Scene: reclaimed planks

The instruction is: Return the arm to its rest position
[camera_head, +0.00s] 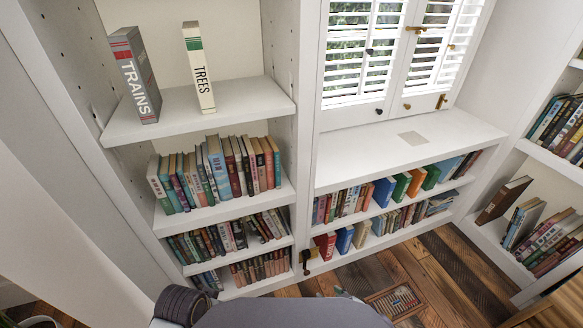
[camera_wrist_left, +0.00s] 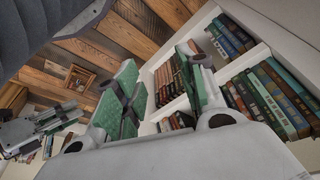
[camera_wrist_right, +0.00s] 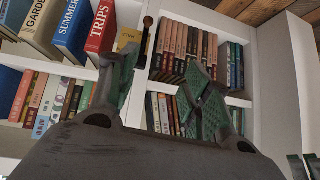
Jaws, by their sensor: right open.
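My right gripper (camera_wrist_right: 160,95) fills the lower middle of the right wrist view. Its two green-padded fingers stand apart with nothing between them, and shelves of books lie beyond. My left gripper (camera_wrist_left: 163,92) shows in the left wrist view. Its green-padded fingers are also apart, with only shelf and floor seen through the gap. Another grey gripper part with green pads, probably my right one, shows at the left of that view. In the head view, I make out neither gripper's fingers; a dark arm part of mine shows at the bottom.
A grey TRAINS book (camera_head: 137,76) and a white TREES book (camera_head: 198,68) stand on the upper left shelf (camera_head: 245,92). Crowded book rows fill the shelves below. The window ledge (camera_head: 350,158) is mostly bare. Plank floor (camera_head: 440,270) lies open at lower right.

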